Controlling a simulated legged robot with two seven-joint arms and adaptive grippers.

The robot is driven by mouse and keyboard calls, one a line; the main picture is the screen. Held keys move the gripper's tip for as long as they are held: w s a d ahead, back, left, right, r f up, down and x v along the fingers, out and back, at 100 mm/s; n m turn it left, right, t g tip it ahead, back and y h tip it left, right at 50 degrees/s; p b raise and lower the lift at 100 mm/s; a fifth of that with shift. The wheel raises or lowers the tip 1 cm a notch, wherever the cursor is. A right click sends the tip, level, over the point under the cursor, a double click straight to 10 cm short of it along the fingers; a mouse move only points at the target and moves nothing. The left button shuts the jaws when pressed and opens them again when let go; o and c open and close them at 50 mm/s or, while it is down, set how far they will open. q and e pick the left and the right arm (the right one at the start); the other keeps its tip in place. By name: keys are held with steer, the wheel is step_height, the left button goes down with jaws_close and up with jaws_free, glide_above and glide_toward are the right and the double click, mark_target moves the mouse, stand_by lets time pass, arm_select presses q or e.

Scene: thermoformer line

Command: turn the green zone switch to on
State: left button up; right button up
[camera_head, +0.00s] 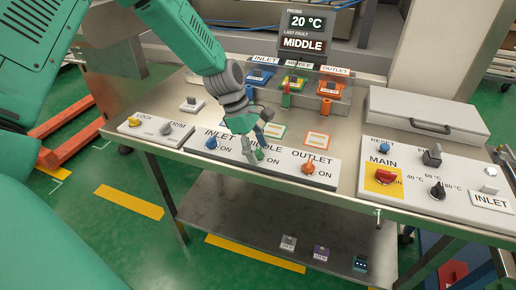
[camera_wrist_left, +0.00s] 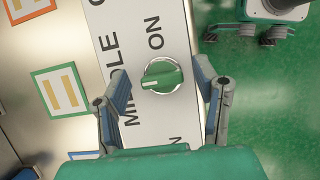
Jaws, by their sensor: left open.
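The green zone switch (camera_wrist_left: 162,76) is a round knob on the white panel (camera_wrist_left: 125,20), beside the word MIDDLE, with ON printed near it in the left wrist view. Its bar lies slantwise across the knob. My left gripper (camera_wrist_left: 164,88) is open, with one finger on each side of the knob and a visible gap to both. In the head view my left gripper (camera_head: 257,140) is over the middle of the panel and hides most of the switch.
A blue switch (camera_head: 212,142) and an orange switch (camera_head: 308,167) flank the green one. A lock and trim box (camera_head: 150,128) stands left. A main panel (camera_head: 425,160) with several knobs stands right. Cards lie behind the switches, below a display (camera_head: 304,30).

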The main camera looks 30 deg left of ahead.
arm_select(q)
steer(key=shift+a, duration=0.15)
steer(key=shift+c, duration=0.4)
steer(key=shift+a, duration=0.1)
steer(key=c, duration=1.1)
steer(key=shift+o, duration=0.2)
steer(key=shift+r, duration=0.1)
